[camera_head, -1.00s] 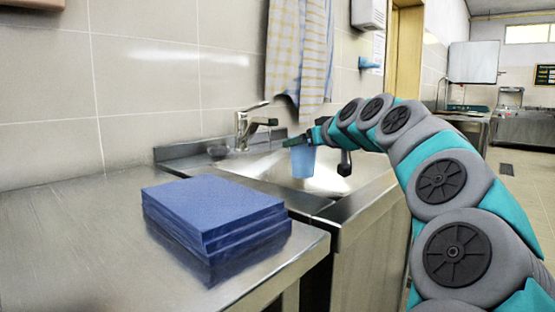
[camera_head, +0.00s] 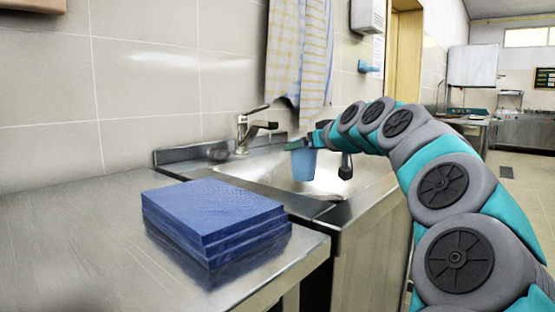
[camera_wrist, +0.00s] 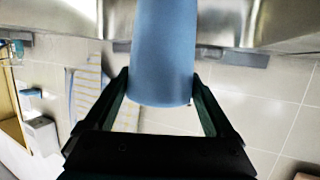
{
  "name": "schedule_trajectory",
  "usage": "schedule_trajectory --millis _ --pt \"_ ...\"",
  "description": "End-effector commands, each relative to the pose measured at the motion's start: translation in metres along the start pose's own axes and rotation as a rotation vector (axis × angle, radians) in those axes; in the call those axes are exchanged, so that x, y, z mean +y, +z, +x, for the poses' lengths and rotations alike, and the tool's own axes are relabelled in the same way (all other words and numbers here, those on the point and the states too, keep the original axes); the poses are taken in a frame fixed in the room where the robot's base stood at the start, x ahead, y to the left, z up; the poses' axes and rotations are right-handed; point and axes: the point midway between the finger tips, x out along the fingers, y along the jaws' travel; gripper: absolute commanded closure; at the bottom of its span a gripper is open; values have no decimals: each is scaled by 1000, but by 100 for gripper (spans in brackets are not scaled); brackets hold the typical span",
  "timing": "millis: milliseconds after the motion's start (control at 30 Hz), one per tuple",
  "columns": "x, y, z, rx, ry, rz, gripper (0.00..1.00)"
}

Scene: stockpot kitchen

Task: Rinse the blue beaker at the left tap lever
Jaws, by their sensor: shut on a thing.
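The blue beaker (camera_head: 303,163) is held upright over the sink basin (camera_head: 330,177), to the right of the tap. My gripper (camera_head: 299,146) is shut on it near its top. In the wrist view the beaker (camera_wrist: 163,50) sits between the two fingers of my gripper (camera_wrist: 160,88). The chrome tap (camera_head: 242,133) stands at the back edge of the sink. Its lever (camera_head: 257,108) points up and to the right, and its spout ends left of the beaker. I cannot tell whether water runs from the spout.
A stack of blue folded cloths or sheets (camera_head: 215,220) lies on the steel counter (camera_head: 70,235) left of the sink. A checked towel (camera_head: 300,50) hangs on the tiled wall above the sink. A dispenser (camera_head: 368,16) is on the wall to the right.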

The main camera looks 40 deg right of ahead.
Motion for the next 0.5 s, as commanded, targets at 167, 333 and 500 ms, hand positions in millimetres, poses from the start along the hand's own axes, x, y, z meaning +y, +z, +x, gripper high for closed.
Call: schedule_trajectory --millis 167,333,500 --pt "0 0 0 0 0 0 65" --pt "0 -1 -1 1 0 0 65" --pt "3 -4 -9 1 -1 0 65"
